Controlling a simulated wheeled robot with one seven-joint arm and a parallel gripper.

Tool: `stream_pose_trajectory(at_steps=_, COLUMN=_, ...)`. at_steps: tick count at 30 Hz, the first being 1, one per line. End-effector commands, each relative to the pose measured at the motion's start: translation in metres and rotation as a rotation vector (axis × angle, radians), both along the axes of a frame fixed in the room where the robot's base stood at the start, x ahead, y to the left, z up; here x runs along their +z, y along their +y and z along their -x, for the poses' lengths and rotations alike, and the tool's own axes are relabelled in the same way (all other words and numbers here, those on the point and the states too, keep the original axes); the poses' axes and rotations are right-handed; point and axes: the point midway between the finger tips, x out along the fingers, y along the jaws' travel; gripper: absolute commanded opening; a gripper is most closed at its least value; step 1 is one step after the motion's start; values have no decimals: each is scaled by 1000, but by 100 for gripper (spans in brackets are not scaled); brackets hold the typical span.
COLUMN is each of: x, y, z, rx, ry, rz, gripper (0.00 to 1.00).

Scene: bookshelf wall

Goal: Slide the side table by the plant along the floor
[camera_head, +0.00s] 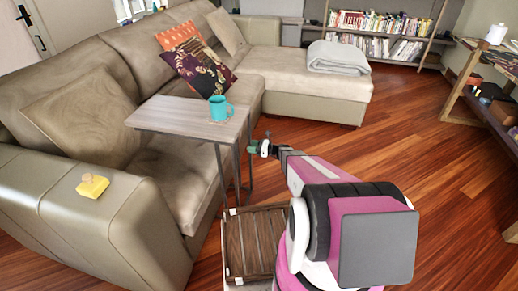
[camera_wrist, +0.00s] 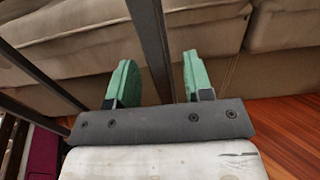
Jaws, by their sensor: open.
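The side table (camera_head: 172,116) has a grey wood top and thin dark metal legs. It stands by the sofa's front, with its top reaching over the seat. A teal mug (camera_head: 218,110) stands on the right part of its top. My gripper (camera_head: 262,148) is just right of the table's legs, below the height of the top. In the wrist view my gripper (camera_wrist: 157,60) is open, with its green fingers on either side of a dark table leg (camera_wrist: 150,35). I cannot tell whether either finger touches the leg. No plant shows in either view.
The beige sofa (camera_head: 75,105) runs behind and left of the table, with a yellow object (camera_head: 92,186) on its armrest. A slatted brown wooden thing (camera_head: 258,240) sits below the table's front. The wooden floor (camera_head: 430,150) is clear to the right, up to a shelf unit (camera_head: 462,85).

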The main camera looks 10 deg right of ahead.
Motion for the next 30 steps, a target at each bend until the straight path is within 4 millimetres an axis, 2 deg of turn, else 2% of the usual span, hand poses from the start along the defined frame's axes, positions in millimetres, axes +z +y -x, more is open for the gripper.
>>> stream_pose_trajectory(at_steps=4, x=0, y=9, z=-4, rx=0, ry=0, rz=0, gripper=47)
stream_pose_trajectory(at_steps=14, x=0, y=10, z=-4, rx=-1, ry=0, rz=0, gripper=47)
stream_pose_trajectory(at_steps=15, x=0, y=10, z=-4, rx=-1, ry=0, rz=0, gripper=40)
stream_pose_trajectory(at_steps=17, x=0, y=10, z=-4, rx=-1, ry=0, rz=0, gripper=21)
stream_pose_trajectory(at_steps=18, x=0, y=10, z=-4, rx=-1, ry=0, rz=0, gripper=8)
stream_pose_trajectory(at_steps=19, x=0, y=10, z=-4, rx=-1, ry=0, rz=0, gripper=0)
stream_pose_trajectory(at_steps=30, x=0, y=10, z=-4, rx=0, ry=0, rz=0, gripper=0)
